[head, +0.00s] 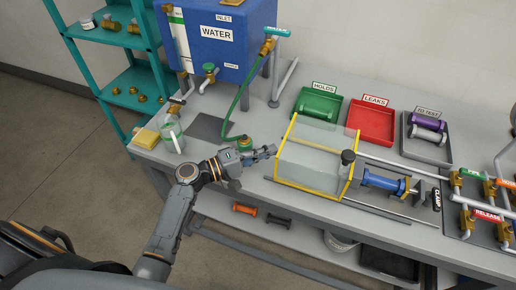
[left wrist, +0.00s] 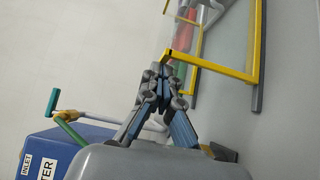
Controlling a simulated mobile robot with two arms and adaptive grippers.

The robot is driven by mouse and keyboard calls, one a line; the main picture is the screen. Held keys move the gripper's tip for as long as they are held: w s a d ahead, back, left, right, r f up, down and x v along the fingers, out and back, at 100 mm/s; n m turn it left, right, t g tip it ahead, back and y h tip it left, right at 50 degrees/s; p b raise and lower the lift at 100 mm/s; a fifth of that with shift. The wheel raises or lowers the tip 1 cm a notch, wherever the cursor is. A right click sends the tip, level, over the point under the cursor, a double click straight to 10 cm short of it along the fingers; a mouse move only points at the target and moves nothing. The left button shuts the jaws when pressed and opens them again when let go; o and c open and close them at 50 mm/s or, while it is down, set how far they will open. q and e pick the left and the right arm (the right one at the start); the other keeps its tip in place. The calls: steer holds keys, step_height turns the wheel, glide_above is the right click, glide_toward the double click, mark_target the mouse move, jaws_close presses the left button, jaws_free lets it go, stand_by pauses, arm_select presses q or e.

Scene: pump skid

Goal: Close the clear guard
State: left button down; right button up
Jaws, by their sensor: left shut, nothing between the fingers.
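The clear guard (head: 312,158) is a see-through box with yellow edges on the bench. It stands to the left of a blue cylinder (head: 382,182) in the clamp fixture, which is uncovered. A black knob (head: 348,157) shows at the guard's right end. My left gripper (head: 272,152) is shut and empty, just left of the guard's left yellow edge. In the left wrist view, its fingertips (left wrist: 165,62) overlap the corner of the guard's yellow frame (left wrist: 215,67); I cannot tell whether they touch. My right gripper is not in view.
A blue water tank (head: 225,45) with a green hose stands behind the arm. A green tray (head: 318,104), a red tray (head: 371,125) and a grey tray (head: 425,155) lie behind the guard. Valves and pipes (head: 480,200) stand at the right. Rails run along the bench.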

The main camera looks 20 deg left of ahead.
mark_target(343, 175)
arm_select(q)
steer(key=d, duration=0.6)
steer(key=d+b, duration=0.1)
steer(key=d, duration=0.6)
steer(key=d+b, duration=0.1)
steer(key=d, duration=0.6)
steer(key=shift+s+d, duration=0.2)
steer(key=shift+s, duration=0.1)
steer(key=shift+s+d, duration=0.1)
steer(key=shift+d, duration=0.15)
steer(key=shift+r, duration=0.1)
